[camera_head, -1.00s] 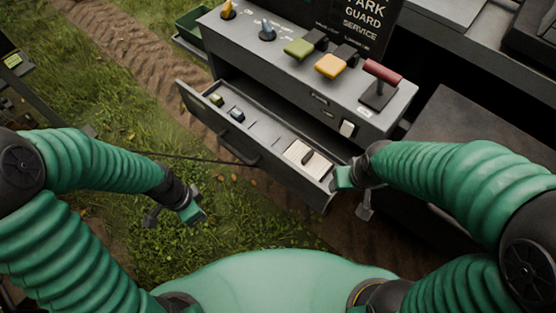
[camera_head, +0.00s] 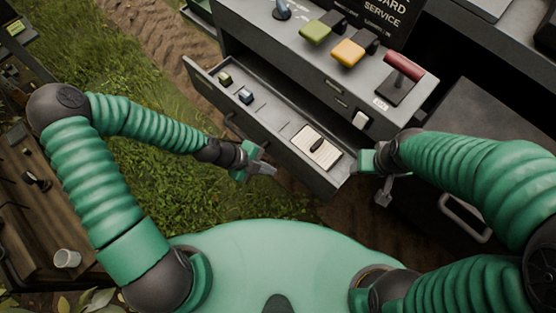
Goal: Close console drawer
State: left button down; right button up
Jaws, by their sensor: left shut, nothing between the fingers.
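The console drawer (camera_head: 318,178) is pulled out from under the grey console (camera_head: 310,68), leaving a dark gap behind its tray. Its front faces down and left in the picture. My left gripper (camera_head: 266,169) is shut and empty, close to the outer side of the drawer front, around the middle of its length. I cannot tell whether it touches the front. My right gripper (camera_head: 377,180) is just right of the drawer's near right corner, and its jaw state is unclear. The drawer handle is mostly hidden around my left gripper.
Small green and blue items (camera_head: 245,96) and a cream block (camera_head: 316,147) lie in the drawer. Green and yellow levers (camera_head: 348,52) and a red handle (camera_head: 404,66) stand on the console. A white cup (camera_head: 67,258) sits on a wooden surface at lower left. Grass lies left of the drawer.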

aim_at(289, 165)
pick_arm(q)
jog(key=w+d, duration=0.3)
jog(key=shift+f+p, duration=0.1)
jog(key=shift+p, duration=0.25)
jog(key=shift+a, duration=0.1)
jog(key=shift+w, duration=0.1)
